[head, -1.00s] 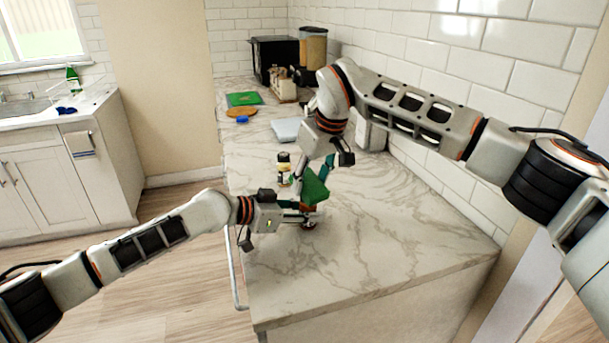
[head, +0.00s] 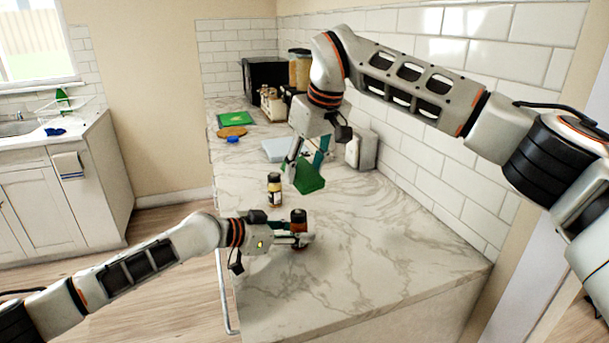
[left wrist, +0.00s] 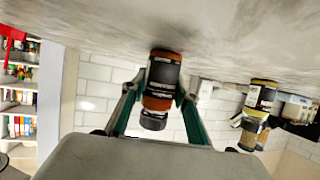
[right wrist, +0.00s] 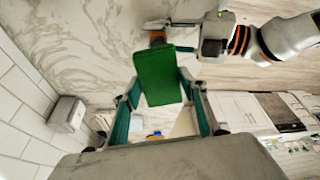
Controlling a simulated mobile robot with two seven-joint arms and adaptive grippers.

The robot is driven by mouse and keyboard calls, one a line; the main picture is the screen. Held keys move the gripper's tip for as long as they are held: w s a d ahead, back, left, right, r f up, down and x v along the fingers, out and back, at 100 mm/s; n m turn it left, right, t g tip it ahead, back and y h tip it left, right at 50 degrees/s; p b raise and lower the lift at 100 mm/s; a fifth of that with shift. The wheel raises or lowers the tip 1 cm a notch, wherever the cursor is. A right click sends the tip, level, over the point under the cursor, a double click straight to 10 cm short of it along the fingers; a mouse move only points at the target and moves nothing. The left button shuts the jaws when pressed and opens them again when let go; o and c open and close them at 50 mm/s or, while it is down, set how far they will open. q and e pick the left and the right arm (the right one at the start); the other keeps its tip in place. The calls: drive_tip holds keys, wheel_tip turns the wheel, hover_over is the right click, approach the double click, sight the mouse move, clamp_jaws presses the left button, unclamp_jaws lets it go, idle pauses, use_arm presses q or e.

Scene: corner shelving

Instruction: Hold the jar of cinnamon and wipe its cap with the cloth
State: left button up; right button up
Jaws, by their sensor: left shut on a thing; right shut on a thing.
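The cinnamon jar (head: 299,216), with a dark cap and orange-brown contents, is upright at the counter's near part. My left gripper (head: 294,238) is shut around it from the left. In the left wrist view the jar (left wrist: 162,78) appears upside down between the fingers, its dark cap (left wrist: 153,122) uncovered. My right gripper (head: 308,160) is shut on the green cloth (head: 308,179), which hangs above and behind the jar, apart from it. In the right wrist view the cloth (right wrist: 157,72) hides most of the jar.
Another jar with a dark cap and yellowish contents (head: 274,190) stands just behind the held one. Further back are a white flat object (head: 277,150), a green board (head: 235,118) and a black appliance (head: 262,76). The marble counter's near right part (head: 390,240) is clear.

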idle(0.4)
use_arm(q)
drive_tip(key=o, duration=1.3)
